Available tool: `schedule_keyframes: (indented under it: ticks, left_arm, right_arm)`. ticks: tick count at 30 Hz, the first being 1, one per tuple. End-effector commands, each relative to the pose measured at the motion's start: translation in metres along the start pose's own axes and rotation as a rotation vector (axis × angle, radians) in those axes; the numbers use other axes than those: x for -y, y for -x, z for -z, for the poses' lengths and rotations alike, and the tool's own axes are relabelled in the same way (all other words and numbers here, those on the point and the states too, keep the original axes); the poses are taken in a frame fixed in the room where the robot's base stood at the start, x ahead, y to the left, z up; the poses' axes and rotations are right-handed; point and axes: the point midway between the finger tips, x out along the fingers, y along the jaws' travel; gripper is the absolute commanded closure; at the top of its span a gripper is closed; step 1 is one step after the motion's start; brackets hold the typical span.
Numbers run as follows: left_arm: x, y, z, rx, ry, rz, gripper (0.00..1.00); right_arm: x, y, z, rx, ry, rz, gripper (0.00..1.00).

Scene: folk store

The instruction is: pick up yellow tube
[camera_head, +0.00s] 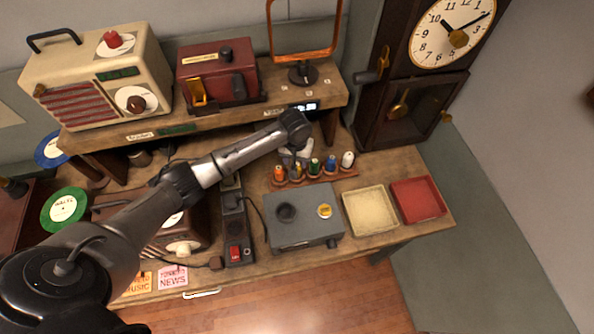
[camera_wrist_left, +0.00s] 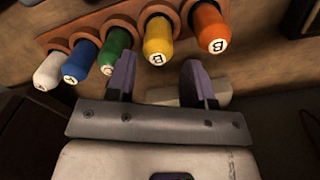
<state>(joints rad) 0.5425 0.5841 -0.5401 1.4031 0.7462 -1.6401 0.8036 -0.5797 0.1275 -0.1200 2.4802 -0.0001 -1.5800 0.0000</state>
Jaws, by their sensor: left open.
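The yellow tube (camera_wrist_left: 158,40) sits in a wooden rack (camera_wrist_left: 84,28) in a row with other coloured tubes. In the wrist view it lies just beyond my left gripper (camera_wrist_left: 160,78), between the lines of its two fingers. The fingers are open and empty, and the tube appears apart from them. In the head view my left gripper (camera_head: 296,156) hangs over the left part of the rack (camera_head: 335,175) and partly hides the yellow tube (camera_head: 298,170). My right gripper is not in view.
An orange tube (camera_wrist_left: 209,28) stands on one side of the yellow tube and a green tube (camera_wrist_left: 114,52) on the other. Blue (camera_wrist_left: 80,60) and white (camera_wrist_left: 50,71) tubes follow. A grey box (camera_head: 300,233), cream tray (camera_head: 369,228) and red tray (camera_head: 440,212) are in front. A shelf (camera_head: 215,117) rises behind.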

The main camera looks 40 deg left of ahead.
Motion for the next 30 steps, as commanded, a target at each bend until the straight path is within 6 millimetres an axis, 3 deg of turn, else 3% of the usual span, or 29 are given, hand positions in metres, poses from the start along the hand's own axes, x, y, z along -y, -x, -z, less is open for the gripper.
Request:
schedule_keyframes:
  ticks: [12, 23, 30]
  left_arm:
    - [-0.001, -0.046, 0.002, 0.001, 0.000, 0.002, 0.52]
    - [-0.001, -0.053, 0.002, -0.001, 0.000, 0.001, 0.52]
    - [-0.001, -0.052, 0.002, -0.001, 0.000, 0.001, 0.73]
  right_arm:
    - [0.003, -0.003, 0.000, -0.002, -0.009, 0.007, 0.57]
    - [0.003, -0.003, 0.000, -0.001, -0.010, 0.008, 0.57]
    - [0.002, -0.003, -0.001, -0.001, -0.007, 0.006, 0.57]
